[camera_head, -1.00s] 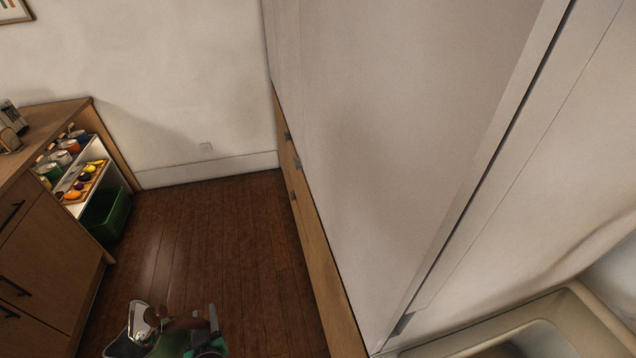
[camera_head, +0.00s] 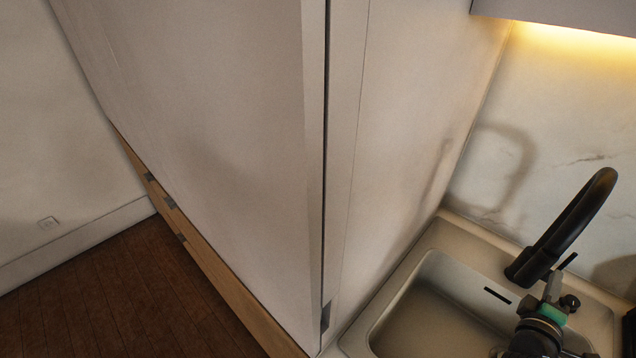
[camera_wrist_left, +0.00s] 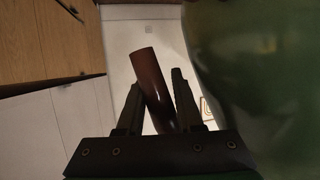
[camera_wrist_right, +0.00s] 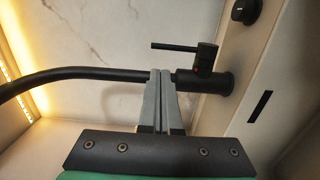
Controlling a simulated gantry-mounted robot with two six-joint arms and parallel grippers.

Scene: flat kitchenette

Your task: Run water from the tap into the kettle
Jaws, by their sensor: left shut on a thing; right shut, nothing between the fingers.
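The black tap (camera_head: 572,225) stands at the back of the pale sink (camera_head: 420,315) on the right of the head view. My right gripper (camera_head: 553,284) is shut and empty, with its fingers close to the tap's base. In the right wrist view, the right fingertips (camera_wrist_right: 160,76) overlap the tap's black spout (camera_wrist_right: 75,73), just left of its base and below its lever (camera_wrist_right: 174,47); I cannot tell if they touch. In the left wrist view, my left gripper (camera_wrist_left: 157,82) is shut on the brown handle of the green kettle (camera_wrist_left: 255,75). The kettle is outside the head view.
A tall pale cabinet (camera_head: 220,150) fills the middle of the head view, beside the sink. A marble wall (camera_head: 570,130) and lit wall cupboard (camera_head: 570,12) are behind and above the tap. The wooden floor (camera_head: 110,310) at left is clear.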

